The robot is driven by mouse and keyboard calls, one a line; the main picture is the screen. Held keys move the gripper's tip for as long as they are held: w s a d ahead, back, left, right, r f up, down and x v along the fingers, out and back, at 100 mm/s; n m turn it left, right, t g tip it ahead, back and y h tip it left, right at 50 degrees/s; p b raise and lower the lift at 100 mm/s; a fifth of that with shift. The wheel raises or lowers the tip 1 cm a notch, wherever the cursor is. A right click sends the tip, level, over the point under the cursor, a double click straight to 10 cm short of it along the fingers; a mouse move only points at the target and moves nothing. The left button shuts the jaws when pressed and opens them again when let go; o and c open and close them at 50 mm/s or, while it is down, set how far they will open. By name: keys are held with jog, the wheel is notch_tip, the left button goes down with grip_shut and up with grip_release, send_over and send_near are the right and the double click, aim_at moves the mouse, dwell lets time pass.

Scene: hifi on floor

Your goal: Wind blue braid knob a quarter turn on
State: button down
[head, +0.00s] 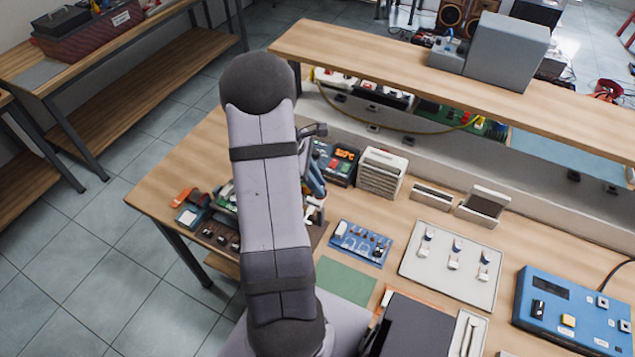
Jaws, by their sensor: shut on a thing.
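My gripper (314,210) shows only in part, low behind the right side of my own arm at the left of the workbench. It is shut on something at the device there. My arm hides the fingertips and most of what they hold, so the blue braid knob cannot be made out clearly. The device (226,200) shows only at its edges, on a dark base beside and behind my arm. Whether the knob is turned at all cannot be told.
A blue board with small parts (361,243) lies right of my gripper, with a green mat (344,281) in front. Dark and grey boxes (381,173) stand behind. A white panel with switches (452,266) and a blue control box (570,312) are farther right. A raised shelf (400,78) runs along the back.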

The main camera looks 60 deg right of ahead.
jog(key=m, duration=0.2)
jog(key=m+y, duration=0.1)
jog(key=shift+d+m, duration=0.2)
jog(key=shift+m, duration=0.2)
jog(key=m+y, duration=0.1)
jog(key=m, duration=0.2)
jog(key=shift+d+m+y, duration=0.15)
jog(key=shift+m+y, duration=0.15)
jog(key=shift+y, duration=0.1)
jog(key=m+y, duration=0.1)
jog(key=m, duration=0.2)
jog(key=shift+d+m, duration=0.15)
jog(key=shift+m, duration=0.15)
jog(key=shift+s+d+r+m+t+y, duration=0.1)
jog(key=shift+m+t+y, duration=0.3)
jog(key=shift+m, duration=0.6)
jog(key=shift+m+t+y, duration=0.3)
jog(key=shift+m+y, duration=0.1)
jog(key=shift+m, duration=0.6)
jog(key=c, duration=1.9)
grip_release()
jog(key=shift+r, duration=0.1)
